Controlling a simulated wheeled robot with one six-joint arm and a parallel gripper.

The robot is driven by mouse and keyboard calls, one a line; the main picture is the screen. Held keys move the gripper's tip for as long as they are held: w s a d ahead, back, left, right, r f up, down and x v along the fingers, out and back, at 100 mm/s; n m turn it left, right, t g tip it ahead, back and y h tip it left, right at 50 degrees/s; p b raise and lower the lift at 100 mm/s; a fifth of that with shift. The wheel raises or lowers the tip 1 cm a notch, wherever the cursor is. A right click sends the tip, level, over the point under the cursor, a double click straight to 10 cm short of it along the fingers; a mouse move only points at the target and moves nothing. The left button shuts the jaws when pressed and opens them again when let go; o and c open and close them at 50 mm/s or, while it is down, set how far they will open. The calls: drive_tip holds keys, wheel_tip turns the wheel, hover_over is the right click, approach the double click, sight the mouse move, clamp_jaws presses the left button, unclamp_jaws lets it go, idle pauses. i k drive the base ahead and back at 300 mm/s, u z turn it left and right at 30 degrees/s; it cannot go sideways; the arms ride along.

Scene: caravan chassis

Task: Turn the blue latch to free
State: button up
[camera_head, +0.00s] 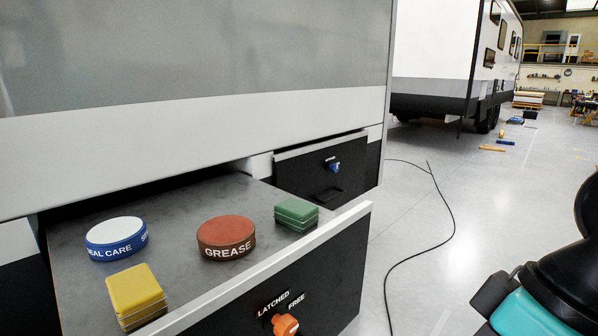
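The blue latch (334,167) is a small knob on the dark front of the farther drawer (300,178), under the caravan's side. A small label sits just above it, too small to read, so I cannot tell which way the latch is turned. A black handle (327,194) is below it on the same front. Nothing covers the latch. My gripper is not in view; only black and teal parts of my own arm show at the lower right, well away from the latch.
A nearer drawer (345,221) stands pulled out, bearing a blue-white tin, a red GREASE tin (226,237), and yellow and green blocks. Its front has an orange latch (285,325) under LATCHED and FREE labels.

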sight(335, 167)
drive_tip(key=u, duration=0.1)
drive_tip(key=i, duration=0.35)
drive_tip(key=u, duration=0.05)
drive_tip(key=k, duration=0.65)
drive_tip(key=z, duration=0.65)
drive_tip(key=i, duration=1.45)
drive_tip(key=u, duration=0.45)
drive_tip(key=i, duration=0.65)
drive_tip(key=u, duration=0.6)
